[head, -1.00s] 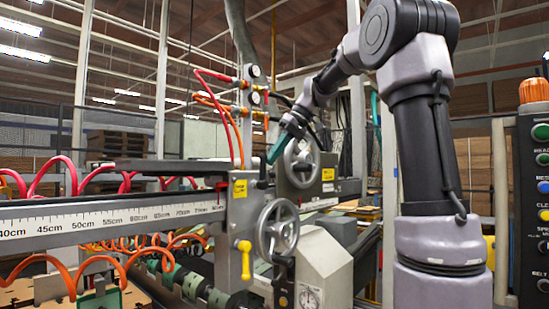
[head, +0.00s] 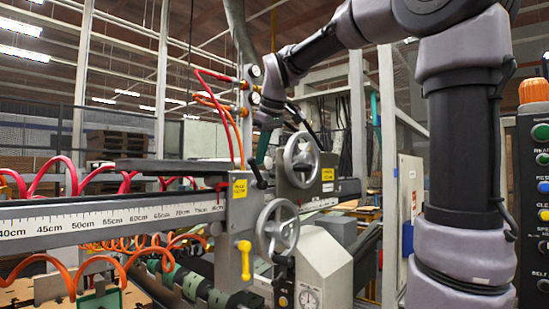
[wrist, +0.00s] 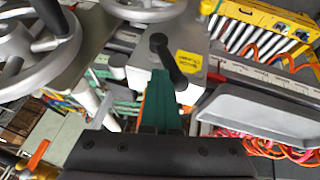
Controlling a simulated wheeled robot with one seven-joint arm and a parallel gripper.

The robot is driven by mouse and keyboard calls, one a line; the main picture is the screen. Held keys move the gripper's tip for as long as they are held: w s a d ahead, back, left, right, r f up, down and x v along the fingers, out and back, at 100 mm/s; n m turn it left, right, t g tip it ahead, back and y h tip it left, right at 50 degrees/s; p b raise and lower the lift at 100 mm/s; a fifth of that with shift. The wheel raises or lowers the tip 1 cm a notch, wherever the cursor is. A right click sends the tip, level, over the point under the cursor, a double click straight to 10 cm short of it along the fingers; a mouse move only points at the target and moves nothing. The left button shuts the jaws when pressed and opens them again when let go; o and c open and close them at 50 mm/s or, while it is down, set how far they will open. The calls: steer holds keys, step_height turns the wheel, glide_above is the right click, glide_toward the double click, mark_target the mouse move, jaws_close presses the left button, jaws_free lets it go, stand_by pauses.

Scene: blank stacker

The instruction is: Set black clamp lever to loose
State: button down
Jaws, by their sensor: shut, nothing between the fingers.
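The black clamp lever (head: 257,174) is on the upper part of the grey machine bracket, next to a yellow label, and leans to the upper left in the head view. In the wrist view the black lever (wrist: 170,60) slants from a round knob down to the right. My gripper (head: 262,156) has green fingers and points down right at the lever. In the wrist view its fingers (wrist: 160,82) are together and overlap the lever's left side. I cannot tell whether they touch it. Nothing is held.
Two grey handwheels (head: 301,158) (head: 278,230) stand just right of the lever. A yellow lever (head: 245,258) hangs lower on the bracket. A ruled rail (head: 110,222) runs left, with red and orange coiled hoses near it. A button panel (head: 535,200) stands at the far right.

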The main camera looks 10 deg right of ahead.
mark_target(250, 163)
steer(key=a+t+h, duration=0.1)
steer(key=s+a+f+n+t+h, duration=0.1)
steer(key=shift+s+a+f+h, duration=0.1)
steer(key=shift+s+f+h, duration=0.1)
steer(key=shift+s+h, duration=0.1)
steer(key=shift+s+a+f+n+t+h, duration=0.35)
steer(key=shift+a+f+t+h, duration=0.25)
steer(key=shift+t+h, duration=0.2)
steer(key=shift+s+a+f, duration=0.2)
steer(key=shift+f, duration=0.2)
steer(key=shift+s+a+f, duration=0.2)
steer(key=shift+f, duration=0.2)
steer(key=shift+s+f, duration=0.1)
steer(key=shift+f, duration=0.2)
steer(key=r, duration=0.2)
steer(key=d+r, duration=0.1)
steer(key=r, duration=0.1)
steer(key=shift+r, duration=0.25)
steer(key=a+f+v, duration=0.1)
steer(key=v, duration=0.9)
steer(key=shift+s, duration=0.35)
steer(key=shift+d, duration=0.2)
